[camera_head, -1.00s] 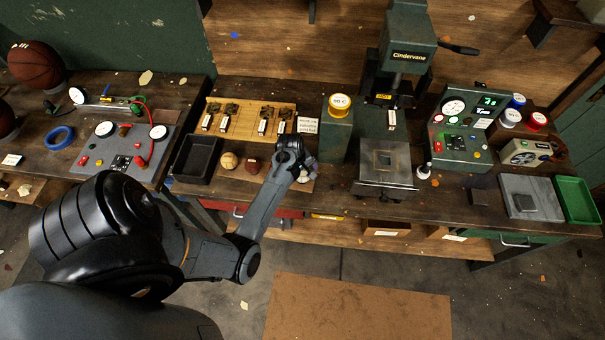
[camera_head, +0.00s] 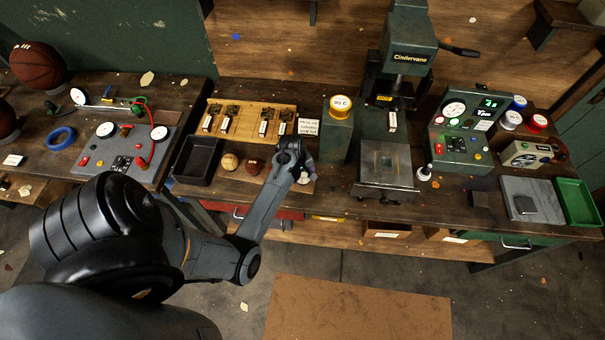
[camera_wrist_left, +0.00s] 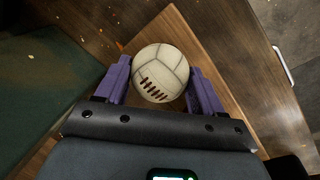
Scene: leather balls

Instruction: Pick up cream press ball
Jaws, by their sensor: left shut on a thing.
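The cream press ball (camera_wrist_left: 160,72) shows in the left wrist view, pale cream with panel seams and a row of dark red lacing. It sits between the two purple fingers of my left gripper (camera_wrist_left: 161,88), which is shut on it. A wooden board (camera_wrist_left: 205,50) lies beneath it. In the head view my left gripper (camera_head: 301,170) is over the workbench, and my wrist hides most of the ball (camera_head: 304,178). I do not see my right gripper.
A tan ball (camera_head: 230,161) and a brown ball (camera_head: 253,167) lie left of my gripper, beside a black tray (camera_head: 197,160). A green tray (camera_head: 577,200) is far right.

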